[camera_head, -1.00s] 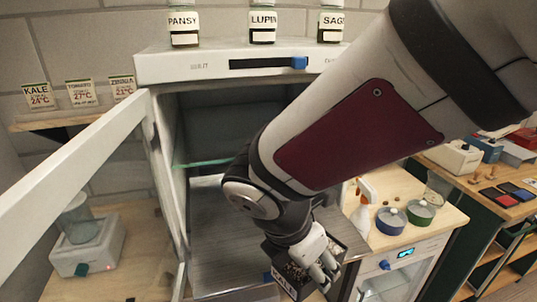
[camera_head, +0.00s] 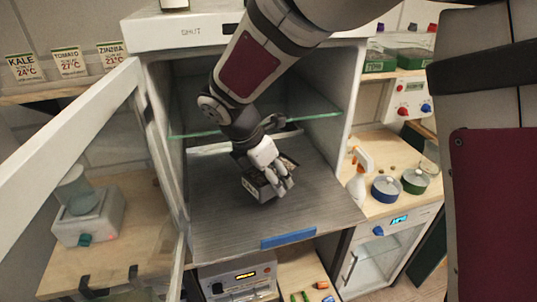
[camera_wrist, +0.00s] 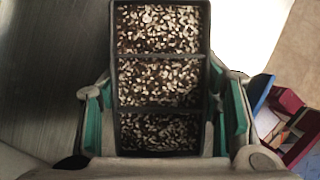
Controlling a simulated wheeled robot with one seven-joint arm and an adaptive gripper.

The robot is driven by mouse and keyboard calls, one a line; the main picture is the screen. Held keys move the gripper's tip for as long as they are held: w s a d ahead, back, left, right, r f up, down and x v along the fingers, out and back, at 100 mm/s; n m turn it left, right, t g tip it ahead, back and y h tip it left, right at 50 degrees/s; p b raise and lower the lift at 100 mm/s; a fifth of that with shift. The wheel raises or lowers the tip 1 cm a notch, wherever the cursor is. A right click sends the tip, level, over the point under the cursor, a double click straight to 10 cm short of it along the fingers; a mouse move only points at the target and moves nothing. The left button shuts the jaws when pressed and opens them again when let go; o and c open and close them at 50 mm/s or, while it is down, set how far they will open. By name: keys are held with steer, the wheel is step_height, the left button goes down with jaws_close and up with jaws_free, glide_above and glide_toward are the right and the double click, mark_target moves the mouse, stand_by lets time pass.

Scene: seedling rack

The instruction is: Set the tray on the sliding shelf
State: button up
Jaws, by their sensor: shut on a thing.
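The tray (camera_head: 250,186) is small, dark and box-like with a pale label on its front. In the wrist view the tray (camera_wrist: 160,55) shows three compartments full of pale and brown bits. My gripper (camera_head: 277,183) is shut on the tray, with green-padded fingers on both sides of it in the wrist view. The sliding shelf (camera_head: 225,225) is a grey board pulled out of the open cabinet, with a blue handle (camera_head: 288,238) on its front edge. The tray is over the shelf's middle; whether it touches the board I cannot tell.
The cabinet's open door (camera_head: 70,150) stands at the left. A glass shelf (camera_head: 310,108) is above the sliding shelf, behind my arm. A spray bottle (camera_head: 359,175) and two round pots (camera_head: 386,188) stand on the right counter. The board around the tray is clear.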

steer(key=shift+w+a, duration=0.2)
steer(key=shift+w, duration=0.2)
step_height(320, 180, down, 2)
steer(key=shift+s+f+p, duration=0.1)
steer(key=shift+f+p, duration=0.15)
steer(key=shift+p, duration=0.2)
steer(key=shift+f, duration=0.5)
steer(key=shift+f, duration=0.2)
steer(key=o, duration=1.3)
